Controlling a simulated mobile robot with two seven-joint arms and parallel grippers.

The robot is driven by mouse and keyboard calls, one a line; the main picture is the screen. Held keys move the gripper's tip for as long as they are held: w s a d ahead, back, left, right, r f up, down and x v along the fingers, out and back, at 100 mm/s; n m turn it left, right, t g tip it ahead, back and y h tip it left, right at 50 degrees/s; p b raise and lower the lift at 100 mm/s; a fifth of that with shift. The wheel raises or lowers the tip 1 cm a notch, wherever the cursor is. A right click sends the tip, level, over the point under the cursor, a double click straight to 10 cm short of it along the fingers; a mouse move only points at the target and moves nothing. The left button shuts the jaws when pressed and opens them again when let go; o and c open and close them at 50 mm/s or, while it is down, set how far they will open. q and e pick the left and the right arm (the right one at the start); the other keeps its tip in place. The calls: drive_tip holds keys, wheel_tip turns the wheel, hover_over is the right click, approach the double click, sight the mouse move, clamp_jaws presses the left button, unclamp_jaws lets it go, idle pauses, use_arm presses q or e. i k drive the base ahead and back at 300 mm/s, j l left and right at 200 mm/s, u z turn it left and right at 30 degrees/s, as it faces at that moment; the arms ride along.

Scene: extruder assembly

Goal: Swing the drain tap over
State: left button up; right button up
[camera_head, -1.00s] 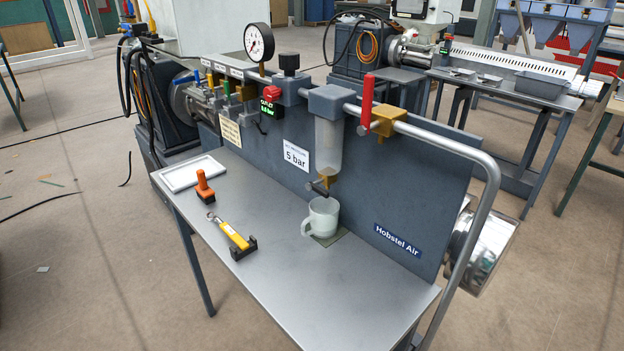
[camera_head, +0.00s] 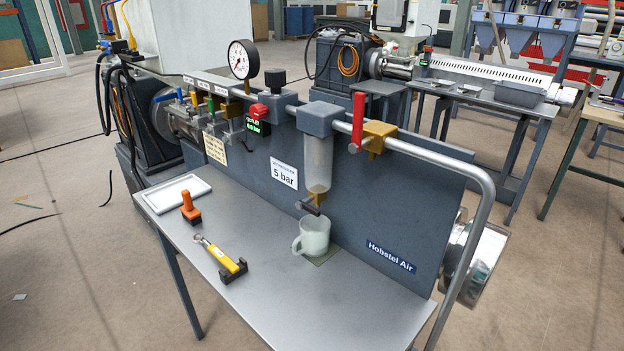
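The drain tap (camera_head: 310,208) is a small dark lever under the clear filter bowl (camera_head: 318,163), with a brass fitting above it. The lever slants down toward the lower left. A whitish mug (camera_head: 314,235) stands directly below it on a small dark patch of the bench, its handle to the left. The bowl hangs from a grey-blue block on the air pipe. A red lever (camera_head: 357,120) stands upright on the brass valve to the right. Neither of my grippers is in view.
On the bench (camera_head: 318,305) lie a yellow-handled tool (camera_head: 222,258) in a black holder, an orange-handled tool (camera_head: 190,208) and a white tray (camera_head: 172,195). A pressure gauge (camera_head: 243,60) stands above the panel. The bench front is clear; a bent pipe (camera_head: 483,190) bounds the right.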

sight(303, 204)
drive_tip(key=k+j+u, duration=0.2)
drive_tip(key=j, duration=0.2)
drive_tip(key=j+u, duration=0.15)
drive_tip(key=j, duration=0.3)
drive_tip(key=j+u, duration=0.2)
drive_tip(key=j, duration=0.25)
drive_tip(key=i+j+u, duration=0.2)
drive_tip(key=j, duration=0.2)
drive_tip(key=j+u, duration=0.15)
drive_tip(key=j, duration=0.25)
